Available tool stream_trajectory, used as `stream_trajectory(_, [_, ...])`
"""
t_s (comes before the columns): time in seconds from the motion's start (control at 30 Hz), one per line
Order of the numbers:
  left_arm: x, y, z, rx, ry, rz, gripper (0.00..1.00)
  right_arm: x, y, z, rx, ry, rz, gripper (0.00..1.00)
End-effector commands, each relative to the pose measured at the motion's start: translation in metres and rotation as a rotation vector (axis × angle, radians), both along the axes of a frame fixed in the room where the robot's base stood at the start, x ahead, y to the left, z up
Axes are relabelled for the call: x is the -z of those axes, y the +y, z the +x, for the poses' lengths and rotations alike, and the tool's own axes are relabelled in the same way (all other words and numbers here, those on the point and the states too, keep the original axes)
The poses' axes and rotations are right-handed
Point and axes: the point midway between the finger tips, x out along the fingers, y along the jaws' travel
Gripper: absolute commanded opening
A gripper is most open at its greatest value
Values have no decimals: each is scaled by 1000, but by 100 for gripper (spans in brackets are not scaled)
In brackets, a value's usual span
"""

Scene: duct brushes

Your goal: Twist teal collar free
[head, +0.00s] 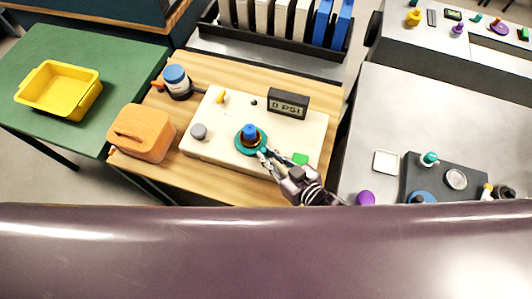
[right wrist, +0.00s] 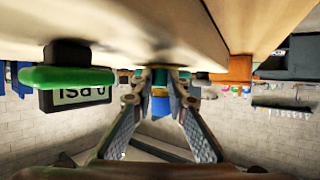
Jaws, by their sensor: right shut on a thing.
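The teal collar (head: 241,146) is a round ring on the cream panel (head: 219,112), with a blue cap (head: 250,130) standing up in its middle. My right gripper (head: 265,154) reaches in from the lower right, and its fingertips are at the collar's near right edge, shut on it. In the right wrist view, which is upside down, the two fingers (right wrist: 160,92) stand on either side of the teal part (right wrist: 159,77) and the blue cap (right wrist: 160,104). The exact finger contact is partly hidden. My left gripper is not in view.
A display (head: 288,103) reading 0 PSI stands behind the collar. An orange box (head: 141,132) and a blue-topped jar (head: 176,80) stand left on the wooden table.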

Motion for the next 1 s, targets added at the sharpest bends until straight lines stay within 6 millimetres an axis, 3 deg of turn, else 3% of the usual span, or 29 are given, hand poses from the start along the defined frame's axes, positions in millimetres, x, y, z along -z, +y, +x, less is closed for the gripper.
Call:
stream_trajectory(0.53, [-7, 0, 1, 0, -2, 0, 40, -3, -7, 8, -64, -6, 3, 0])
stream_trajectory(0.57, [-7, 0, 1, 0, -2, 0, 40, -3, -7, 8, -63, -6, 2, 17])
stream_trajectory(0.7, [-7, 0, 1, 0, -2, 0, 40, -2, -7, 7, -64, -4, 1, 32])
stream_trajectory(1.0, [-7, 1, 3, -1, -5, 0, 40, -1, -9, 5, -64, -1, -1, 32])
